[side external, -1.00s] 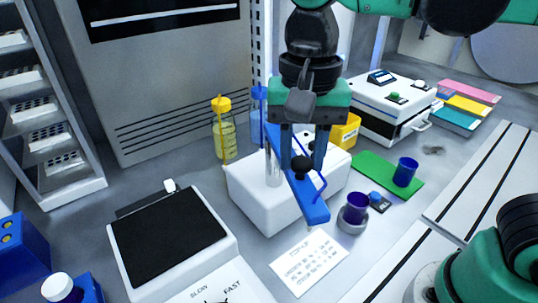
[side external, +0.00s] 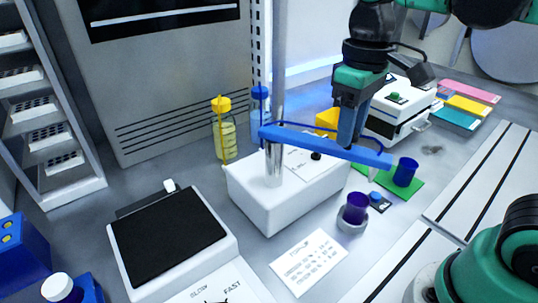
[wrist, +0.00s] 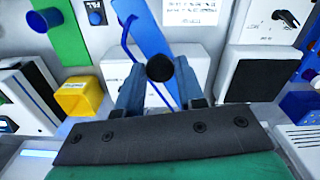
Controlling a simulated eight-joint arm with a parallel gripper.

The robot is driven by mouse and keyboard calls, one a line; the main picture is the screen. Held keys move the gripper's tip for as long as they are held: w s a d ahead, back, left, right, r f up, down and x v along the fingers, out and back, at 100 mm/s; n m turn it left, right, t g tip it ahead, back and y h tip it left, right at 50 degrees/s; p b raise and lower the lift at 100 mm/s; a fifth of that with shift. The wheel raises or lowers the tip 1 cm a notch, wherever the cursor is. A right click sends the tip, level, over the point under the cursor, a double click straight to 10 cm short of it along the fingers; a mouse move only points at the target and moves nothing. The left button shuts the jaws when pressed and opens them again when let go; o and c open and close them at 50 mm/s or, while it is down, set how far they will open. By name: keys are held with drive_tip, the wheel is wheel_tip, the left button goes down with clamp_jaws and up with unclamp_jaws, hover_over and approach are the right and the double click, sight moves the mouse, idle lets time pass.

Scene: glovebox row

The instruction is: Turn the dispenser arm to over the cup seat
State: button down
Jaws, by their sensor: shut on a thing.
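The dispenser arm (side external: 325,146) is a long blue bar on a metal post (side external: 274,150) that rises from a white base box (side external: 265,202). It points right in the side view, with a small nozzle (side external: 373,172) under its tip. My gripper (side external: 350,135) comes down on the bar's outer part. In the wrist view its fingers close around the black knob (wrist: 160,67) on the bar. The cup seat (side external: 351,223) is a grey ring holding a dark blue cup (side external: 356,203). In the side view, the nozzle appears up and right of that cup; exact alignment is unclear.
Another blue cup (side external: 405,172) stands on a green mat (side external: 412,188) at the right. A small dark pad with a blue button (side external: 376,198) lies beside the seat. A printed card (side external: 308,262) lies in front. A yellow bin (side external: 327,120) and white device (side external: 395,125) stand behind.

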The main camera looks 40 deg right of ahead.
drive_tip(key=shift+w+d+n, duration=0.45)
drive_tip(key=shift+d+n, duration=0.2)
drive_tip(key=shift+n, duration=0.2)
drive_tip(key=shift+w+d+n, duration=0.45)
drive_tip(key=shift+d+n, duration=0.2)
drive_tip(key=shift+n, duration=0.2)
drive_tip(key=c, duration=0.5)
unclamp_jaws()
drive_tip(key=shift+c, duration=0.2)
drive_tip(key=shift+r, duration=2.8)
